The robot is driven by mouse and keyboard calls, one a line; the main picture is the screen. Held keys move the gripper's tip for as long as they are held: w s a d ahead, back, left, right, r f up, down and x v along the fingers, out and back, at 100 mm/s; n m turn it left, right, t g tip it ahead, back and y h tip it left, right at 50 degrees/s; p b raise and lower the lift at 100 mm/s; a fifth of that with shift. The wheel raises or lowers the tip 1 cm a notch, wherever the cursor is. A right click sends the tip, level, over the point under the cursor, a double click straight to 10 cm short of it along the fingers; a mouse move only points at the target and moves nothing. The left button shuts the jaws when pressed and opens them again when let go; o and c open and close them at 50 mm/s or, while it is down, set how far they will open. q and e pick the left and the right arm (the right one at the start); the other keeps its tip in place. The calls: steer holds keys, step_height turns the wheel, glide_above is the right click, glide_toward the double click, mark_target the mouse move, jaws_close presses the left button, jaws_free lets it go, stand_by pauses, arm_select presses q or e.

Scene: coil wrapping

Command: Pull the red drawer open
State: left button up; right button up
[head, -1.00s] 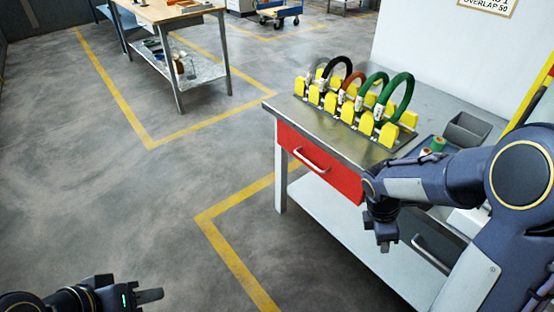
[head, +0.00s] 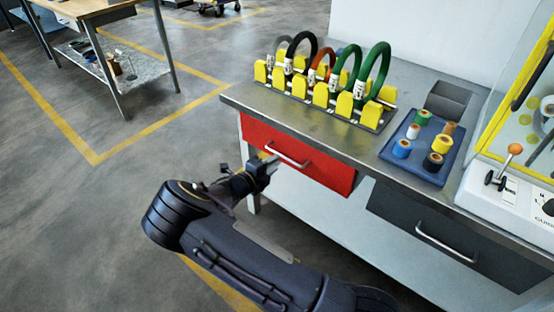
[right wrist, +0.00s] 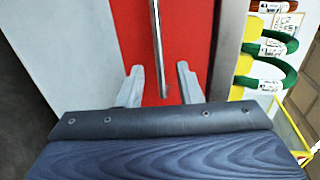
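The red drawer (head: 330,172) sits under the left part of the metal tabletop, its front close under the edge, and looks closed. Its light bar handle (head: 287,155) runs along the front. My right gripper (head: 270,166) is at the left end of the handle. In the right wrist view the right gripper (right wrist: 160,75) is open, with one finger on each side of the handle (right wrist: 158,45) as seen from there. Whether a finger touches the handle I cannot tell. The red drawer front (right wrist: 108,50) fills the middle behind it. My left gripper is out of view.
On the tabletop (head: 235,97) stands a yellow-block rack (head: 320,93) with several coloured coils. A blue tray (head: 388,161) of tape rolls and a machine (head: 510,190) stand to the right. A grey drawer (head: 470,245) is beside the red one.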

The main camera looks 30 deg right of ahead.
steer(key=x, duration=0.5)
steer(key=shift+d+f, duration=0.1)
steer(key=shift+d, duration=0.05)
jaws_close()
